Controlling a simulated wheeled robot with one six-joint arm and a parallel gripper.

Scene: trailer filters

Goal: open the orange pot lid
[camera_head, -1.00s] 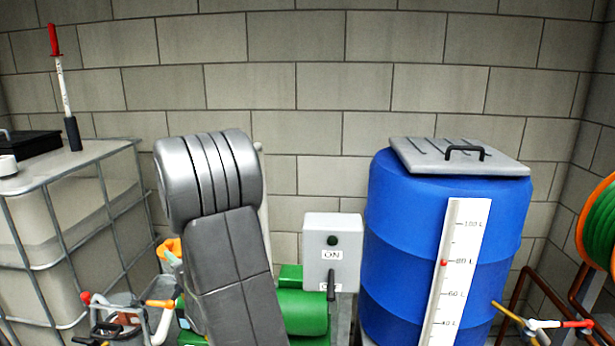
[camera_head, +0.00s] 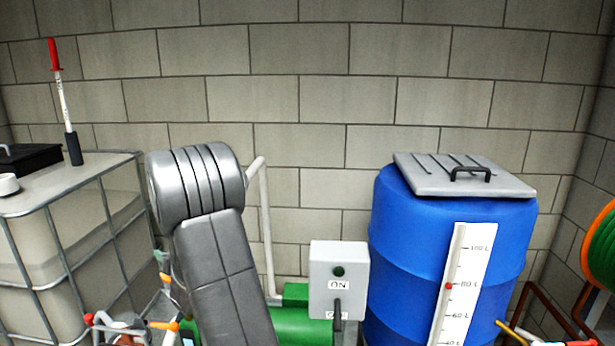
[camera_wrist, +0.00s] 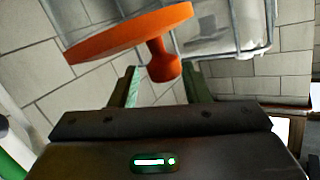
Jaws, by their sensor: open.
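The orange pot lid (camera_wrist: 125,34) is a flat disc in the upper middle of the wrist view. Its orange knob (camera_wrist: 163,66) points toward my gripper (camera_wrist: 165,88). My gripper is open, with one finger on each side of the knob's end in the picture. I cannot tell whether either finger touches it. The pot under the lid is not clearly visible. In the head view my grey arm covers the middle left and hides my gripper; a small orange bit shows beside the arm, too little to identify.
A caged white tank (camera_head: 60,240) stands at the left with a black box (camera_head: 30,157) on top. A blue barrel (camera_head: 405,250) with a grey lid (camera_head: 440,180) stands right. Between them are a grey switch box (camera_head: 323,270) and green machine (camera_head: 285,325). An orange reel (camera_head: 590,240) is far right.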

